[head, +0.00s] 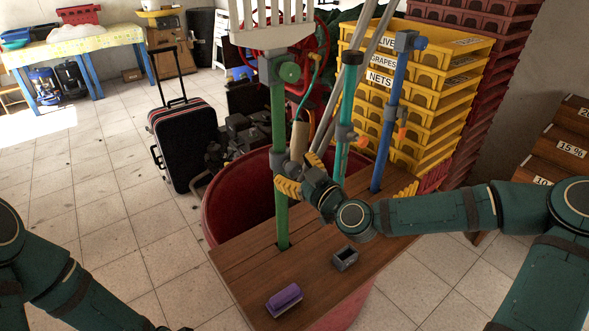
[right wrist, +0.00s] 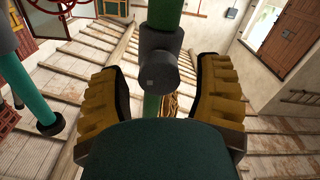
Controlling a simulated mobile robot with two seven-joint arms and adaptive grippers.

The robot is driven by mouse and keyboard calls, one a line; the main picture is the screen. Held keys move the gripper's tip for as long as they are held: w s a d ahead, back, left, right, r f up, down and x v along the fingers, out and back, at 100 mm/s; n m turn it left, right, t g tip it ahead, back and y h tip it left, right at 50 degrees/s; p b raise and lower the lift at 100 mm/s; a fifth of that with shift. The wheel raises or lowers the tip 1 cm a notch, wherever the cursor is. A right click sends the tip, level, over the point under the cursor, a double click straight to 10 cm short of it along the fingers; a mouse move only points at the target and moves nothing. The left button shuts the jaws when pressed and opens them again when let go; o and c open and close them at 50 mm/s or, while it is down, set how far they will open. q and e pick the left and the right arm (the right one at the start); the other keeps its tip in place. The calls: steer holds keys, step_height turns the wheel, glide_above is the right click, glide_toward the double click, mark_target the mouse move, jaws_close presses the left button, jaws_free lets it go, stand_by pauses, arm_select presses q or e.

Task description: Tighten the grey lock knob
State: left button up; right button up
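The grey lock knob (right wrist: 160,72) sits on a dark collar on the green pole (right wrist: 165,12) and points toward the right wrist camera. In the head view the green pole (head: 280,120) stands upright in a wooden board, with the grey collar (head: 279,162) partway up. My right gripper (head: 301,175) has yellow ridged fingers and is beside this collar. In the right wrist view the right gripper (right wrist: 162,92) is open, one finger on each side of the knob, with visible gaps to it. My left gripper is not in view; only the left arm shows.
Teal (head: 349,110) and blue (head: 395,105) poles stand close by on the right. The wooden board (head: 235,262) carries a purple brush (head: 284,299) and a small grey holder (head: 344,258). Yellow crates (head: 440,80) are stacked behind. Open floor lies left.

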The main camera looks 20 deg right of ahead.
steer(key=c, duration=0.9)
steer(key=shift+m, duration=0.3)
steer(key=m+p, duration=0.1)
steer(key=m, duration=0.3)
steer(key=shift+w+r+p, duration=0.1)
steer(key=shift+p, duration=0.3)
steer(key=m+p, duration=0.1)
steer(key=m, duration=0.3)
steer(key=shift+d+m+p, duration=0.1)
steer(key=shift+m+p, duration=0.2)
steer(key=shift+m, duration=0.1)
steer(key=m+p, duration=0.2)
steer(key=m, duration=0.5)
steer(key=shift+m, duration=0.3)
steer(key=shift+m+p, duration=0.5)
steer(key=shift+m, duration=0.3)
steer(key=shift+f, duration=0.2)
